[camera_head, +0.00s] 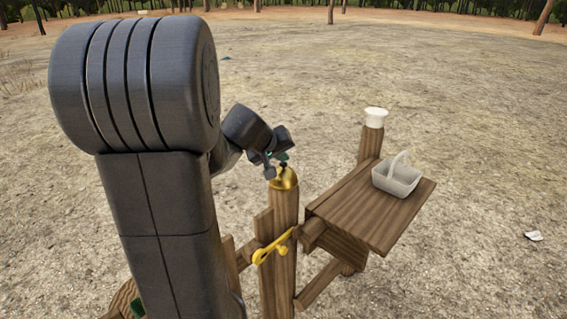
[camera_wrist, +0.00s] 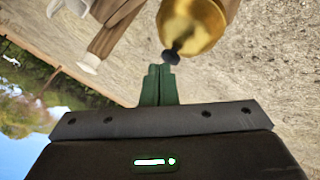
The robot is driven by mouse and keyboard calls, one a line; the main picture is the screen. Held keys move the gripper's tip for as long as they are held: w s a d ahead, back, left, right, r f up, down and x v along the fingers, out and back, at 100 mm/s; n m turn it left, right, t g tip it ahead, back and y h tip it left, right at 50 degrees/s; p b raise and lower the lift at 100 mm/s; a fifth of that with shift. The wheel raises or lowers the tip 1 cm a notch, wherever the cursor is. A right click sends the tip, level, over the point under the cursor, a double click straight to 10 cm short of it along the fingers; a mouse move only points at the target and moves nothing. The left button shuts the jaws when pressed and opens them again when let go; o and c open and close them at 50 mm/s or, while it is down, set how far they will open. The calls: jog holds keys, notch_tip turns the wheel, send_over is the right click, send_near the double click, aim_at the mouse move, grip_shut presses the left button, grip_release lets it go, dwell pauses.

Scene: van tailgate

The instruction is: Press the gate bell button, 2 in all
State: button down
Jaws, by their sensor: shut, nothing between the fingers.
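The gate bell is a brass dome (camera_head: 284,180) on top of a wooden post. It also shows in the wrist view (camera_wrist: 192,24) at the top. Its dark button (camera_wrist: 171,57) sticks out from the brass, just beyond my fingertips. My gripper (camera_head: 283,159) is above the bell in the head view. In the wrist view its green fingers (camera_wrist: 159,70) are shut together and empty, with the tips very close to the button. I cannot tell whether they touch it.
A yellow latch (camera_head: 273,246) is on the bell post. To the right, a wooden shelf (camera_head: 345,213) bears a pale basket (camera_head: 398,178). A white cap (camera_head: 376,117) tops another post behind it. A white scrap (camera_head: 533,236) lies on the open ground at right.

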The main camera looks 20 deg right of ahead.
dwell(0.5)
jog(key=shift+r+p, duration=0.55)
jog(key=shift+r, duration=0.35)
notch_tip(320, 180, up, 5)
jog(key=p, duration=0.3)
jog(key=shift+p, duration=0.3)
dwell(2.1)
